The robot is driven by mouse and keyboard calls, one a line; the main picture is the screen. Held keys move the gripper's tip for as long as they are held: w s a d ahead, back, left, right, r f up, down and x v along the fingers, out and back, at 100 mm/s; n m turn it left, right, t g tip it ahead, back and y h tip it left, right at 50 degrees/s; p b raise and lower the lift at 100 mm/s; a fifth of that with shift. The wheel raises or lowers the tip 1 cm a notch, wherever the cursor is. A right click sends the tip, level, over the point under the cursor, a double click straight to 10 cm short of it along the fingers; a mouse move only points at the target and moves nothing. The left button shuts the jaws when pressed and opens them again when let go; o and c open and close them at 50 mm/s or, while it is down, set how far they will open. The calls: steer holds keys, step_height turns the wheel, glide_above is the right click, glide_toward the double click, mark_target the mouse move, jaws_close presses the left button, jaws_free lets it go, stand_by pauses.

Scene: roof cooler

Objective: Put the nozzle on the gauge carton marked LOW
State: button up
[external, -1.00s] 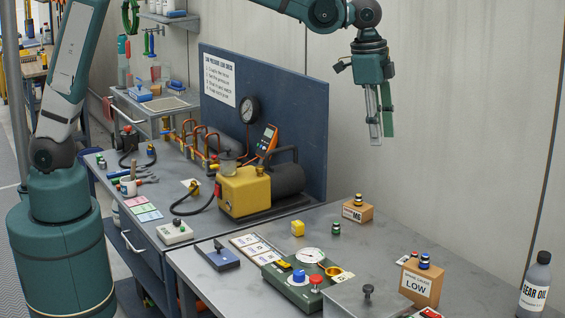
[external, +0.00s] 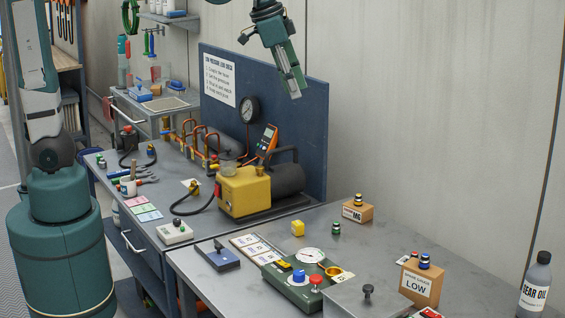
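The gauge carton marked LOW (external: 420,287) is a brown box with a white label at the right of the near bench. A small blue-topped fitting (external: 425,262) sits on it. I cannot tell which of these is the nozzle. My gripper (external: 294,91) is high in front of the blue backboard, tilted, fingers pointing down and slightly right, far from the cartons. No object shows in it; its finger gap is unclear.
A green gauge panel (external: 280,283) with buttons and a grey box (external: 350,303) stand at the front. A yellow pump (external: 245,191) is on the left bench.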

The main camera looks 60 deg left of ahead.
steer(key=s+a+f+n+t, duration=0.1)
steer(key=s+a+f+n, duration=0.2)
steer(key=s+a, duration=0.8)
steer(key=s+a+f+n+t+y, duration=0.1)
steer(key=s+a+f+n, duration=0.3)
steer(key=s+a, duration=0.7)
steer(key=shift+a+f+t, duration=0.15)
steer(key=shift+a+t, duration=0.4)
steer(key=shift+t, duration=0.15)
